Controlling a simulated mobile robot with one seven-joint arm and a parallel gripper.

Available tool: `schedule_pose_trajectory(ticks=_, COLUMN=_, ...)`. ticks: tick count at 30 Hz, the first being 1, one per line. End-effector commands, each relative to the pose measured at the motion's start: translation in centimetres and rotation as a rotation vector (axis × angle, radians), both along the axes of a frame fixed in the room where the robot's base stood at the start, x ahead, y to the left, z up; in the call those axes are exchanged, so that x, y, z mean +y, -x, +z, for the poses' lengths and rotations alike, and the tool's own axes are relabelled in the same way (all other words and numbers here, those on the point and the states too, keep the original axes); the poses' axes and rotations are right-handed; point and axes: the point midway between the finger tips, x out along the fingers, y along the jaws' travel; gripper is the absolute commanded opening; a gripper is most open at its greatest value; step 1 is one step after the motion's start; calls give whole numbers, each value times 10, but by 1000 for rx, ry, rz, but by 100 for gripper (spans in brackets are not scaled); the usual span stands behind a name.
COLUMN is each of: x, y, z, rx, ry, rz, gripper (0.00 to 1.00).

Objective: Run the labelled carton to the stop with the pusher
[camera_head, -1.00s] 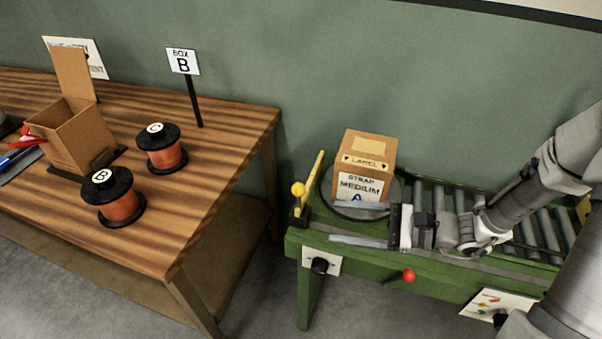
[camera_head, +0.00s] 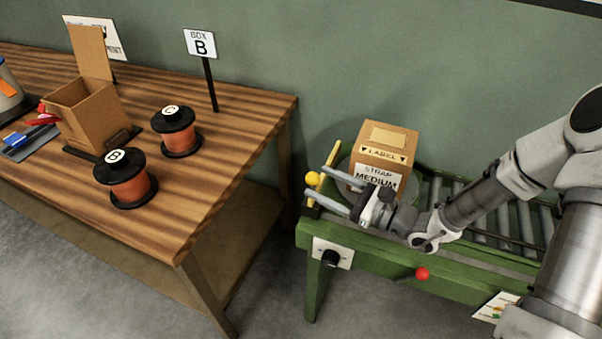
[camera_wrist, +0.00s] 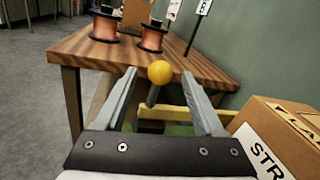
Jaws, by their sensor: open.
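The labelled carton (camera_head: 388,148), marked LABEL and STRAP MEDIUM, stands on a round plate at the left end of the green roller conveyor (camera_head: 446,257). It also shows at the right edge of the wrist view (camera_wrist: 280,135). The yellow ball knob (camera_head: 312,178) tops a dark stem beside a yellow bar (camera_head: 331,160) at the conveyor's left end. My gripper (camera_head: 328,187) is open in front of the carton, fingers pointing left at the knob. In the wrist view the knob (camera_wrist: 159,72) appears between the two fingers (camera_wrist: 160,98). Whether they touch it, I cannot tell.
A wooden table (camera_head: 230,130) stands left, across a gap, with spools B (camera_head: 126,180) and C (camera_head: 176,131), an open box (camera_head: 88,115) and a BOX B sign (camera_head: 200,44). A red button (camera_head: 422,273) and black knob (camera_head: 330,258) are on the conveyor's front.

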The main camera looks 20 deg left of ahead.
Motion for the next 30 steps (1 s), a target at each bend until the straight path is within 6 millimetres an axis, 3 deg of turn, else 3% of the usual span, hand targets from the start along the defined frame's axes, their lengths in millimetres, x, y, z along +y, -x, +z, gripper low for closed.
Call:
schedule_pose_trajectory(ticks=3, x=25, y=-6, z=-1, rx=-1, ry=-1, rz=4, gripper=71)
schedule_pose_trajectory(ticks=9, x=51, y=-14, z=0, rx=-1, ry=0, rz=2, gripper=71)
schedule_pose_trajectory(ticks=22, x=61, y=-17, z=0, rx=0, ry=0, rz=0, gripper=71)
schedule_pose_trajectory(ticks=30, x=61, y=-17, z=0, rx=0, ry=0, rz=0, gripper=24)
